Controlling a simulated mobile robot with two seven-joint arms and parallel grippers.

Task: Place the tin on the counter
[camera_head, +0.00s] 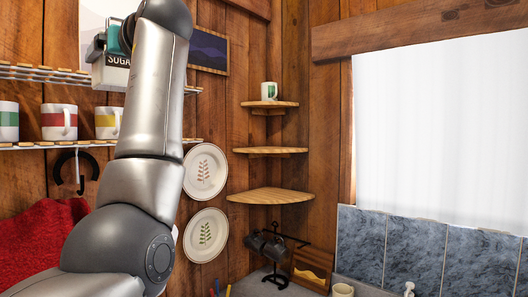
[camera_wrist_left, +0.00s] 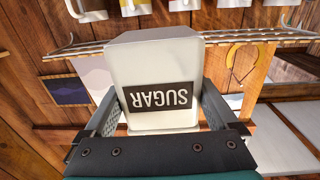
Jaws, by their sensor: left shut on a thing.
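The white tin labelled SUGAR (camera_head: 118,72) is at the upper wall shelf in the head view, partly hidden by my left arm. My left gripper (camera_head: 113,42) is shut on the tin. In the left wrist view the tin (camera_wrist_left: 153,65) sits between the two fingers of the gripper (camera_wrist_left: 160,105), its label upside down in that picture. I cannot tell whether the tin touches the shelf. A grey part of the counter (camera_head: 252,286) shows at the bottom of the head view. My right gripper is not in view.
The upper wire shelf (camera_head: 40,74) is beside the tin, with striped mugs (camera_head: 60,122) on the shelf below. A dark mug tree (camera_head: 277,250), a wooden rack (camera_head: 311,270) and small items crowd the visible counter. Corner shelves (camera_head: 270,196) and wall plates (camera_head: 206,235) are above it.

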